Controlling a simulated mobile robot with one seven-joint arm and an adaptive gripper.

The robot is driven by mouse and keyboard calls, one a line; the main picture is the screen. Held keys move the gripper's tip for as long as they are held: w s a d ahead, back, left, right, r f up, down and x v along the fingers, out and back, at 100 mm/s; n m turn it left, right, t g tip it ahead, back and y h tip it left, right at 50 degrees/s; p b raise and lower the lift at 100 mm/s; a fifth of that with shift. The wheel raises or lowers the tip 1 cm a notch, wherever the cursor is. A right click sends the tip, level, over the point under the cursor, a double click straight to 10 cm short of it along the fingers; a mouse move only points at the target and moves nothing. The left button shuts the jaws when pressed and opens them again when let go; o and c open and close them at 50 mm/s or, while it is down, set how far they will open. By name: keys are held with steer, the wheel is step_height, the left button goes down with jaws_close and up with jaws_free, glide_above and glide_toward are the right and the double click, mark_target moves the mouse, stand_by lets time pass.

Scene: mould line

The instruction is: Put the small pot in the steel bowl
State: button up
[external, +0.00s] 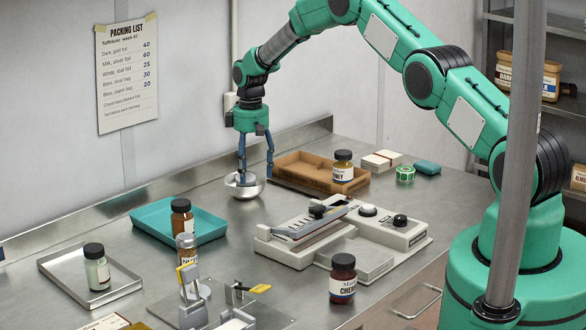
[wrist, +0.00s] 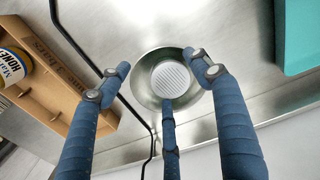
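The steel bowl (external: 250,192) stands on the steel worktop near the back wall, left of the brown cardboard tray. In the wrist view the bowl (wrist: 141,88) is below my fingers. A round, pale, ridged thing, which looks like the small pot (wrist: 171,77), lies inside it. In the external view the pot is mostly hidden by a finger and the bowl's rim. My gripper (external: 256,176) points down over the bowl. Its three blue fingers (wrist: 160,75) are spread apart with nothing visibly clamped between them. One fingertip overlaps the pot's edge in the wrist view; I cannot tell if it touches.
The cardboard tray (external: 296,181) with a honey jar (external: 343,172) is close on the right. A teal tray (external: 153,222) with a brown jar (external: 182,218) is at left. A grey sealer-like machine (external: 395,238) stands in front.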

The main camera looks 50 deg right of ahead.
mark_target(252, 178)
steer(key=shift+r, duration=0.1)
steer(key=shift+r+p, duration=0.4)
steer(key=shift+r, duration=0.45)
step_height(252, 178, up, 11)
steer(key=b, duration=0.1)
steer(key=shift+r, duration=0.2)
stand_by(0.3)
